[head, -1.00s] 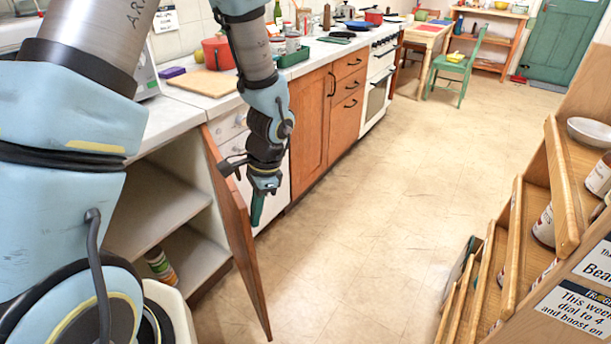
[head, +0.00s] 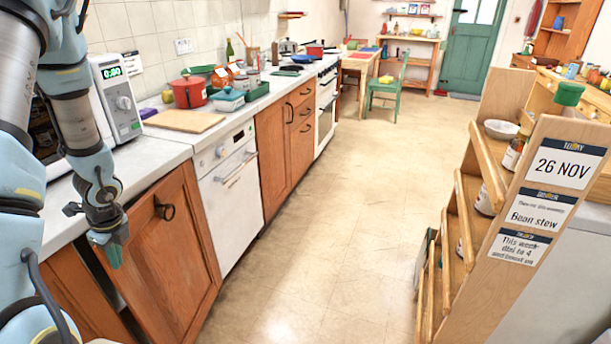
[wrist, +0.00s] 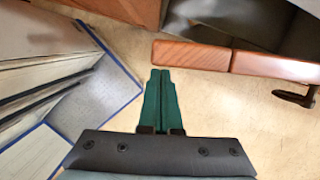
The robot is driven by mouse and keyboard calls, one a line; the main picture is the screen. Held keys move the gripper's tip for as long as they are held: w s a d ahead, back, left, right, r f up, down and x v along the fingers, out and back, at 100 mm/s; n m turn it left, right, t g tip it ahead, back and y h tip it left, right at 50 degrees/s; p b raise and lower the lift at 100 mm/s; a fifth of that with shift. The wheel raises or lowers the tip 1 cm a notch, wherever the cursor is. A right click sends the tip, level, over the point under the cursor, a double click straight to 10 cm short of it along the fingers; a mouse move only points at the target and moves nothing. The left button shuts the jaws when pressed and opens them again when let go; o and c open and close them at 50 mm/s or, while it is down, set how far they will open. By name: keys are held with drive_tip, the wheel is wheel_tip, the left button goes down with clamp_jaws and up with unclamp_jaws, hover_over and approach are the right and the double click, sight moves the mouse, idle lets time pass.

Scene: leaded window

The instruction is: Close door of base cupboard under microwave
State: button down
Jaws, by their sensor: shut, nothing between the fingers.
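The microwave (head: 115,98) stands on the counter at the left in the head view. Below it is the wooden cupboard door (head: 172,262) with a dark ring handle (head: 163,208). In the wrist view the door's edge (wrist: 275,68) and handle (wrist: 295,95) show at the upper right. My gripper (head: 114,262) is shut and empty, its green fingers pointing down in front of the gap. The fingers (wrist: 160,75) also show together in the wrist view; I cannot tell whether they touch the door.
A white appliance front (head: 230,190) stands right of the door. A red pot (head: 188,92) and a cutting board (head: 185,121) lie on the counter. A wooden stepped shelf (head: 470,215) with signs stands at the right. The floor (head: 340,220) between is clear.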

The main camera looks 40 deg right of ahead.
sight(100, 254)
drive_tip(key=shift+m, duration=0.6)
drive_tip(key=shift+w+a+p, duration=0.65)
drive_tip(key=shift+w+a, duration=1)
drive_tip(key=shift+w, duration=0.1)
